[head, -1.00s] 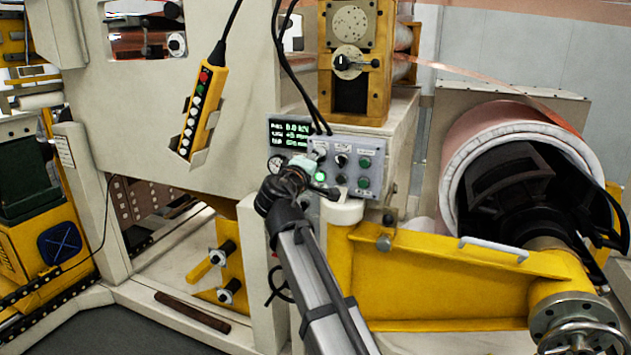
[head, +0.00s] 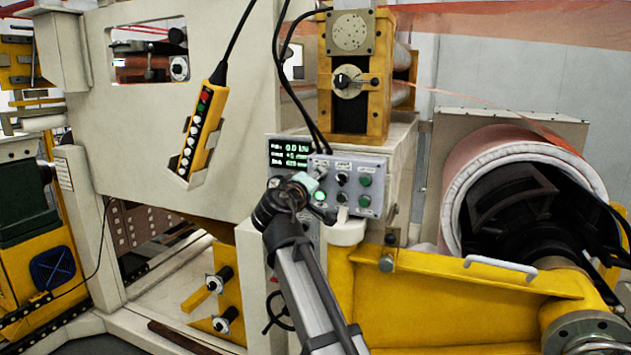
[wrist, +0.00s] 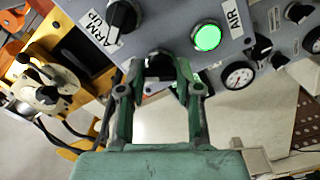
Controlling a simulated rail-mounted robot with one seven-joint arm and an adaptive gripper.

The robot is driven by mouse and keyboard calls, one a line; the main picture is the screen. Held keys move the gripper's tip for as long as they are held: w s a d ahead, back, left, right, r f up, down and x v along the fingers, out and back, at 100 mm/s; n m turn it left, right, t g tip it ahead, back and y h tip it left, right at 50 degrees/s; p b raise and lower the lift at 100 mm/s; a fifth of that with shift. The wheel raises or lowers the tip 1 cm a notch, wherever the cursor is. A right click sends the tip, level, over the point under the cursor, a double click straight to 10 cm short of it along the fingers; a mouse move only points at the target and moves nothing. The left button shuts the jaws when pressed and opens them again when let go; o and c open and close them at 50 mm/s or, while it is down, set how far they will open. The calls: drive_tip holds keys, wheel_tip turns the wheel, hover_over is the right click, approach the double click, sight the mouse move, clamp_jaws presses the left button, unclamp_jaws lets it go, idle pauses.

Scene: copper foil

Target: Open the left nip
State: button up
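The grey control panel (head: 372,196) has black knobs, green buttons and a small display with green text (head: 289,153). My gripper (head: 312,186) is at the panel's lower left in the head view. In the wrist view, the green fingers of my gripper (wrist: 158,78) stand either side of a dark knob-like part (wrist: 158,62). I cannot tell whether they touch or grip it. A lit green button (wrist: 207,37) is to the right of the fingers, near a label reading AIR (wrist: 235,18). A black selector knob (wrist: 123,17) labelled ARM UP is at upper left. No nip label is readable.
A yellow pendant (head: 203,122) hangs left of the panel. A yellow roller unit (head: 358,112) stands above it. A white bracket (head: 345,233) and a yellow arm (head: 450,290) are close at the right. A copper-coloured roll (head: 482,165) is farther right. Gauges (wrist: 238,76) sit near the fingers.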

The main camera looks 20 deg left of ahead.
drive_tip(key=o, duration=0.3)
drive_tip(key=shift+s, duration=0.1)
drive_tip(key=s, duration=1.2)
drive_tip(key=shift+a, duration=0.15)
drive_tip(key=shift+w, duration=0.1)
